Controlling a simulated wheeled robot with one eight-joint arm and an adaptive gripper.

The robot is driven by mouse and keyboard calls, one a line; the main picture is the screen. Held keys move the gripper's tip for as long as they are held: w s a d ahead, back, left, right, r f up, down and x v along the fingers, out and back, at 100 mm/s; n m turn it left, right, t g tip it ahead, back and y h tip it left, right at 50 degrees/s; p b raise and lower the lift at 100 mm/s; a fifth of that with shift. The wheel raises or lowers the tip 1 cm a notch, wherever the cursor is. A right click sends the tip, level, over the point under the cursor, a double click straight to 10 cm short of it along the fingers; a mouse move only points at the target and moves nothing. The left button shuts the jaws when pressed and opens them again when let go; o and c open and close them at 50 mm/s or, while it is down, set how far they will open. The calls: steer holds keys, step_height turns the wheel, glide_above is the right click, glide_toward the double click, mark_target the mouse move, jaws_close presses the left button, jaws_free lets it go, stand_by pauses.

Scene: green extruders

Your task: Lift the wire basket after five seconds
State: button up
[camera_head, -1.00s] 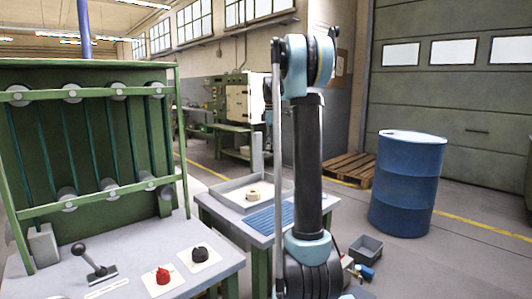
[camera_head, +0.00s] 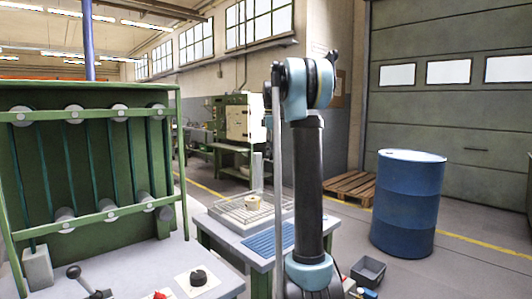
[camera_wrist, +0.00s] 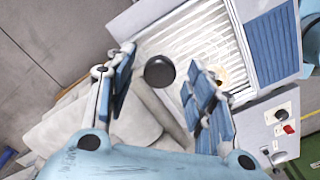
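The wire basket (camera_head: 270,213) stands on a small table at the centre of the head view, with a pale roll (camera_head: 252,203) in it. In the wrist view, the basket (camera_wrist: 205,32) shows as pale wires at the upper middle, and the roll (camera_wrist: 222,76) is partly hidden by a finger. My gripper (camera_wrist: 160,62) is open, with its two blue-padded fingers wide apart and nothing visible gripped. A dark round thing (camera_wrist: 159,71) shows between the fingers. The gripper is hidden in the head view; whether it touches the basket I cannot tell.
A blue ribbed mat (camera_head: 268,240) lies beside the basket. A green machine (camera_head: 85,165) and its bench with a black knob (camera_head: 198,278) stand at the left. A blue drum (camera_head: 408,205), pallet (camera_head: 352,186) and grey bin (camera_head: 368,270) stand at the right.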

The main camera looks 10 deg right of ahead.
steer(key=shift+r, duration=0.1)
step_height(320, 180, up, 12)
stand_by(0.7)
steer(key=shift+f, duration=0.2)
